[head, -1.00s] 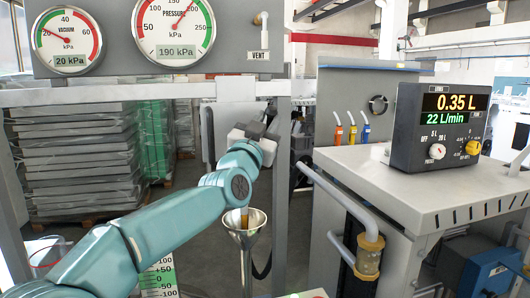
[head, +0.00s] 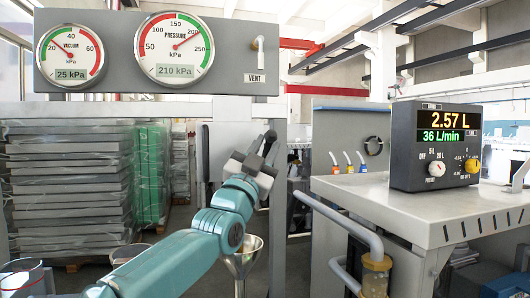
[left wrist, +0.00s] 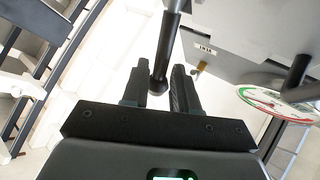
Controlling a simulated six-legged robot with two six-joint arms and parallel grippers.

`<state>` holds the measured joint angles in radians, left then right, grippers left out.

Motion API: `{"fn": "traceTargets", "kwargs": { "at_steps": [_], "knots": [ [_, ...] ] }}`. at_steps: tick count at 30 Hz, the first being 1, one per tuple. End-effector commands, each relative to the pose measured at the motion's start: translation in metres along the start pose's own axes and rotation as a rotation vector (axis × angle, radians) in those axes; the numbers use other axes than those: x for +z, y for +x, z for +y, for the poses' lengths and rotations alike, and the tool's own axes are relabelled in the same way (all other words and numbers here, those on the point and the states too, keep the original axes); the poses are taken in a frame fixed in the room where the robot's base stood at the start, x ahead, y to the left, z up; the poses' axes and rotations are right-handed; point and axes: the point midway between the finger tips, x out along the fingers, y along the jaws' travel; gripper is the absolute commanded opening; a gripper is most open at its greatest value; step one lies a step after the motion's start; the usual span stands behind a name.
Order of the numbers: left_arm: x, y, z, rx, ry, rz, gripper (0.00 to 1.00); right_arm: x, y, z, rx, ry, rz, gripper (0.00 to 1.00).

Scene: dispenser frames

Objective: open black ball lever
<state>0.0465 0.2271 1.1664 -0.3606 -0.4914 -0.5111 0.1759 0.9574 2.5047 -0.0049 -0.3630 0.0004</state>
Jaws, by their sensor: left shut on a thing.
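The black ball lever (left wrist: 170,45) shows in the left wrist view as a dark rod coming down from the top. Its ball end (left wrist: 158,86) sits between the two black fingers of my left gripper (left wrist: 160,88). In the head view the left gripper (head: 262,150) is raised in front of the frame, below the gauge panel. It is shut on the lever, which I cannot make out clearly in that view. My right gripper is in neither view.
A gauge panel (head: 110,60) spans the upper left. A display box (head: 435,145) reading 2.57 L and 36 L/min stands on a grey cabinet top (head: 390,200) at right. A metal funnel (head: 243,258) is below my left wrist.

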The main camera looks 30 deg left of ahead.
Motion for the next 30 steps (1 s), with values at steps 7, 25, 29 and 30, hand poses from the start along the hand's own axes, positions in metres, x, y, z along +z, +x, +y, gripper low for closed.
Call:
{"fn": "traceTargets", "kwargs": {
  "at_steps": [7,25,29,30],
  "knots": [
    [0.001,-0.001,0.003,0.005,0.000,-0.001,0.42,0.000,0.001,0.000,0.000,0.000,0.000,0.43],
    [0.003,-0.078,0.003,0.004,0.001,-0.001,0.42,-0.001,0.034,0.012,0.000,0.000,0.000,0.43],
    [0.002,-0.112,0.002,0.002,0.000,0.000,0.42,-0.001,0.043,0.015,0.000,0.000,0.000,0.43],
    [0.002,-0.121,0.002,0.003,0.000,-0.001,0.42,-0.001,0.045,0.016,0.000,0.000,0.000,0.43]
  ]
}}
